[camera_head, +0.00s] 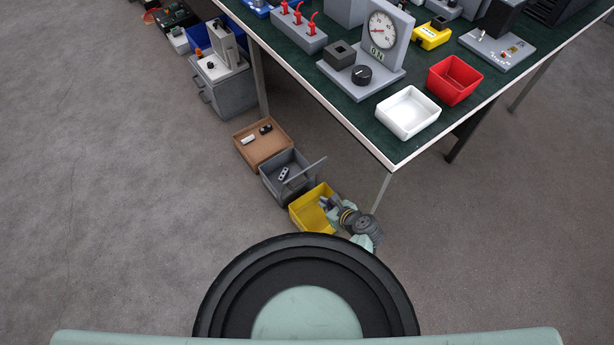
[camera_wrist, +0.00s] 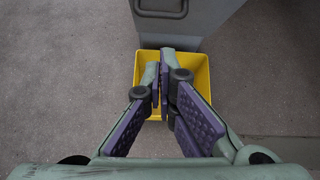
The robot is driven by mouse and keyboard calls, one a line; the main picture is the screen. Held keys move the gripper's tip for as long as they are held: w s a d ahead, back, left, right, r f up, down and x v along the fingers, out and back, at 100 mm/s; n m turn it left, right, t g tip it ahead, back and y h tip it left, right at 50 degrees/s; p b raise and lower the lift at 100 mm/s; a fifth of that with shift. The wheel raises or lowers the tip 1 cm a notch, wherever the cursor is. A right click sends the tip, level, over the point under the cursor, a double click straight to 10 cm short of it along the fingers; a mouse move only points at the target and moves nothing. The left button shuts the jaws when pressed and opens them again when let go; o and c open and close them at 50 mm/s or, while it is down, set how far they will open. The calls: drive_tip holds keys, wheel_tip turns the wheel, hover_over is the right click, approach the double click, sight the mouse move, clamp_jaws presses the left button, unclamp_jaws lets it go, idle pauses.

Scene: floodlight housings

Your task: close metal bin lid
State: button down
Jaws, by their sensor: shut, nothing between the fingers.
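The grey metal bin (camera_head: 266,178) stands on the floor between a brown box and a yellow bin. A small light-coloured item lies inside the metal bin. My gripper (camera_head: 324,202) is over the yellow bin, just beyond the raised lid, shut and empty. In the wrist view the shut fingers (camera_wrist: 166,62) are over the yellow bin, and a grey panel (camera_wrist: 205,18), seemingly the metal bin's lid, is ahead of them. A gap between fingers and panel cannot be judged.
The yellow bin (camera_head: 298,214) is under my gripper. The brown box (camera_head: 255,152) holds small items. A table (camera_head: 350,118) with a white tray (camera_head: 408,128) and a red tray (camera_head: 470,82) stands at the right, its leg near my arm. The floor at left is clear.

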drive_tip(key=r+b+x, duration=0.1)
drive_tip(key=b+x, duration=1)
drive_tip(key=x, duration=0.1)
drive_tip(key=shift+w+a+m, duration=0.2)
drive_tip(key=shift+a+m, duration=0.2)
